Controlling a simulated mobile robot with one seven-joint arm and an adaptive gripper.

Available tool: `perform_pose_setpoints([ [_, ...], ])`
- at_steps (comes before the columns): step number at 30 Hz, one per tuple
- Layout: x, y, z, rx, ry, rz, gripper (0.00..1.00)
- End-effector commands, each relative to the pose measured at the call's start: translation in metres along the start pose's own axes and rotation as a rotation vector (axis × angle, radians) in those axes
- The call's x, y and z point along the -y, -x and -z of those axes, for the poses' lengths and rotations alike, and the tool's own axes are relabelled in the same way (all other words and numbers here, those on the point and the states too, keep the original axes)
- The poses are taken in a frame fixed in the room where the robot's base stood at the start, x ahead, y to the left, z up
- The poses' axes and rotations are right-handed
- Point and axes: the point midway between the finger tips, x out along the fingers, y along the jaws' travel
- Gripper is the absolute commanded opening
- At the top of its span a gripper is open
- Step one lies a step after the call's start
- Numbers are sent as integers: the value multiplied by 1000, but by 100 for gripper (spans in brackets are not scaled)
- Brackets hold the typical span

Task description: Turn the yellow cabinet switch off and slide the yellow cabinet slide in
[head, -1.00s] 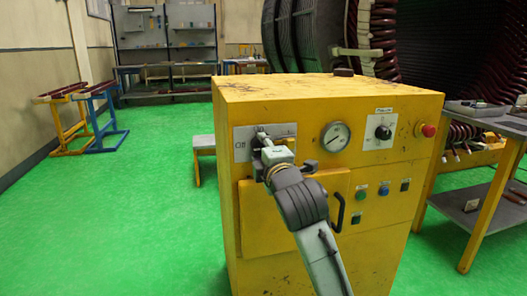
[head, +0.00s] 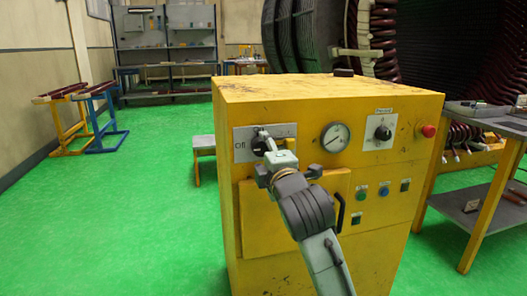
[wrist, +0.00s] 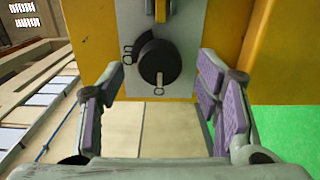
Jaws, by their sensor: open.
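The yellow cabinet (head: 325,93) stands in the middle of the head view. At its upper left front is a grey switch plate (head: 241,151) marked Off, with a black rotary switch (head: 257,145) partly hidden by my gripper (head: 266,138). In the wrist view the black switch (wrist: 159,63) appears between the open, purple-padded fingers of my gripper (wrist: 158,80), with no visible contact. A small orange-tipped piece (wrist: 160,10) shows beyond it on the plate. Which part is the slide is unclear; a yellow front panel (head: 255,222) sits below, with a black handle (head: 340,212) near its right edge.
The cabinet front also has a gauge (head: 334,137), a knob (head: 383,132), a red button (head: 428,131) and several small buttons. A side table (head: 490,118) stands close on the right. Green floor (head: 150,210) is clear on the left.

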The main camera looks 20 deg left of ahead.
Motion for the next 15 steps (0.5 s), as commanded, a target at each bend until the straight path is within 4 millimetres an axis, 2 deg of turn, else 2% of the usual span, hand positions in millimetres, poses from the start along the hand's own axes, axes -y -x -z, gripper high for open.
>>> perform_pose_setpoints([
  [9, 0, 68, 0, 2, 1, -3, 58],
  [15, 0, 94, 0, 1, 1, -1, 58],
])
